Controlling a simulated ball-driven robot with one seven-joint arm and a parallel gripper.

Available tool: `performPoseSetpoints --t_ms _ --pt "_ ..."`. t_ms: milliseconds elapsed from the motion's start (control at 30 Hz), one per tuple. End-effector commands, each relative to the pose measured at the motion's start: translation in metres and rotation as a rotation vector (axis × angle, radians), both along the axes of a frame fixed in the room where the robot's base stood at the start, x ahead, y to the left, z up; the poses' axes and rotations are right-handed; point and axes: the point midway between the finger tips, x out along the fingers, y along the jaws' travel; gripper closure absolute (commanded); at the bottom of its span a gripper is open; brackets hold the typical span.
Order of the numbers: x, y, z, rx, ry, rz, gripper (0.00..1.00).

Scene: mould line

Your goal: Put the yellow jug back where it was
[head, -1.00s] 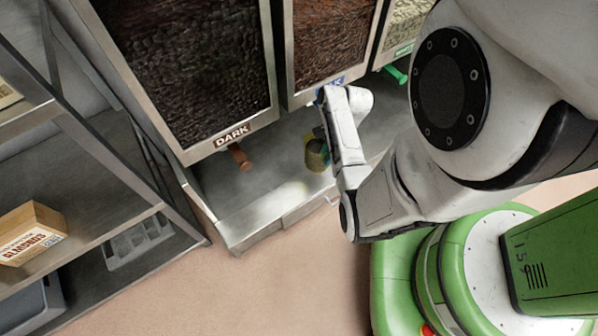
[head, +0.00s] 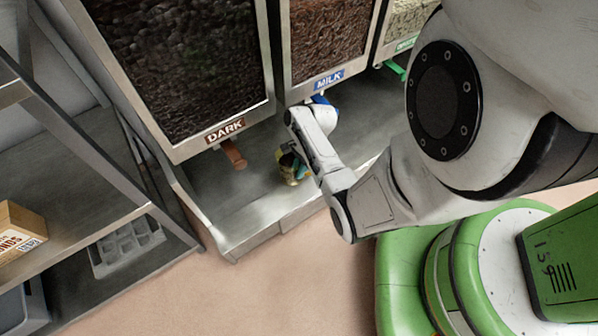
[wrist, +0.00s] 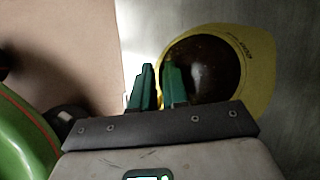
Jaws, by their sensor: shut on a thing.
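The yellow jug (head: 294,178) is small and partly hidden by my arm in the head view, over the metal tray below the hoppers. In the wrist view the yellow jug (wrist: 259,75) is seen from above, with dark brown contents inside its round rim. My gripper (wrist: 157,68) has green fingers, shut on the jug's left edge. In the head view my gripper (head: 289,158) is at the jug, between the dark and milk spouts. I cannot tell whether the jug touches the tray.
The DARK hopper (head: 165,60) with its brown spout (head: 234,154) is to the left of the jug. The MILK hopper (head: 330,40) with a blue spout is behind my arm. The metal tray (head: 225,190) is clear on the left. A shelf rack (head: 85,185) stands further left.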

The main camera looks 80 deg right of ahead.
Motion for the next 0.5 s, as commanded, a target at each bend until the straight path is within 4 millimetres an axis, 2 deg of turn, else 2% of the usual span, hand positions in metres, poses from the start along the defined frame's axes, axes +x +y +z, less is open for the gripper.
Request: performPoseSetpoints --t_ms 33,400,433,500 --pt "0.0004 -0.0018 -0.0045 -0.004 -0.002 -0.001 1.00" --pt "0.0005 -0.0016 -0.0062 -0.003 -0.002 0.001 1.00" --pt "0.0001 -0.0005 -0.0069 -0.002 0.000 0.001 0.84" --pt "0.0000 -0.0006 -0.0067 -0.002 0.000 0.001 0.78"
